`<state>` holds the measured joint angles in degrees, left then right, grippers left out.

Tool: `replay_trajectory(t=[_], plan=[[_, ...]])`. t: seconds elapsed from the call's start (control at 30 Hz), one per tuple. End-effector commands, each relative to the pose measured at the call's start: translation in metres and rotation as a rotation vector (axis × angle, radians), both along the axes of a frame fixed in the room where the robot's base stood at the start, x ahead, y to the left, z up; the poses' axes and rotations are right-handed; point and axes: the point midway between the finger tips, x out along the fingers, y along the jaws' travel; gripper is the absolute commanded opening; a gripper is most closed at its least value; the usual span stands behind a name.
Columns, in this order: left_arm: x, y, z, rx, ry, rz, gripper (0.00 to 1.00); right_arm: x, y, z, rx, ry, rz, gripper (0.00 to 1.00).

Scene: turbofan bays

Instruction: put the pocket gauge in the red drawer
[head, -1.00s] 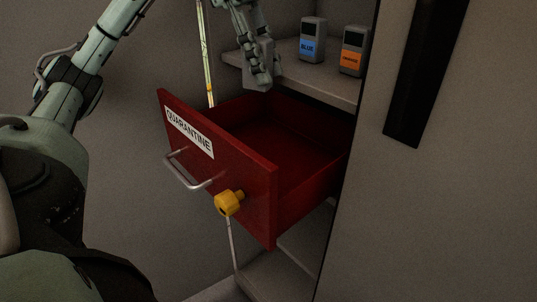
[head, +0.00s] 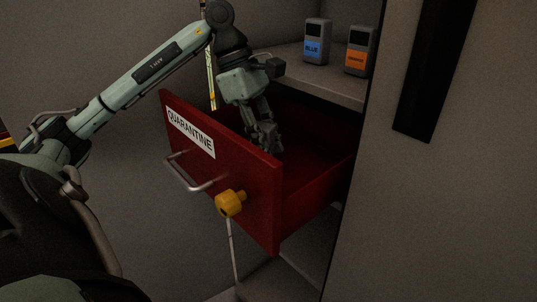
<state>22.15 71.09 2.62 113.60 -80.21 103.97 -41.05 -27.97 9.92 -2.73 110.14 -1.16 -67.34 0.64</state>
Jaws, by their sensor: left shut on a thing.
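The red drawer (head: 241,172), labelled QUARANTINE, is pulled open below the shelf, with a metal handle and a yellow knob on its front. My left gripper (head: 268,140) points down into the drawer, behind its front panel. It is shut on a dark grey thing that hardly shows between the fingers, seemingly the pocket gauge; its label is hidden. The visible drawer floor looks bare. My right gripper is out of view.
Two grey devices, one labelled blue (head: 317,42) and one labelled orange (head: 360,50), stand on the shelf (head: 318,84) above the drawer. A grey cabinet door or panel (head: 470,190) bounds the right.

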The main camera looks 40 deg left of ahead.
Motion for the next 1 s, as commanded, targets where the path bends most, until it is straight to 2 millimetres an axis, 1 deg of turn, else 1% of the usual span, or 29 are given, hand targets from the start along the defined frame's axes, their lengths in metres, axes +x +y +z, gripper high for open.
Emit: replay_trajectory(t=[0.03, 0.13, 0.5, 0.63, 0.67, 0.7, 0.8, 1.0], plan=[[-0.001, 0.000, -0.010, -0.001, 0.003, 0.000, 0.00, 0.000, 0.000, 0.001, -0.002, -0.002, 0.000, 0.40], [-0.001, 0.000, -0.018, -0.001, 0.002, -0.001, 0.00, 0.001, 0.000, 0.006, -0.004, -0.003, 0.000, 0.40], [0.000, 0.000, -0.020, 0.000, -0.001, 0.000, 0.00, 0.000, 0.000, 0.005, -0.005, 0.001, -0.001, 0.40], [0.000, 0.000, -0.021, 0.000, -0.001, 0.000, 0.00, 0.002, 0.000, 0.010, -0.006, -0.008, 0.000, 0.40], [0.000, 0.000, -0.020, 0.001, 0.000, 0.000, 0.30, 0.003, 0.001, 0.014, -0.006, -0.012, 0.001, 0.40], [0.000, 0.000, -0.020, 0.001, 0.000, 0.000, 0.35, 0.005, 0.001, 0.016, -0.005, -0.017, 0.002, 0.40], [0.000, 0.000, -0.020, 0.001, 0.000, 0.000, 0.48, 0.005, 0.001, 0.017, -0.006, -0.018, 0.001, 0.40], [0.000, 0.000, -0.020, 0.001, 0.000, 0.000, 0.48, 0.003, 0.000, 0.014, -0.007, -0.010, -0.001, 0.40]])
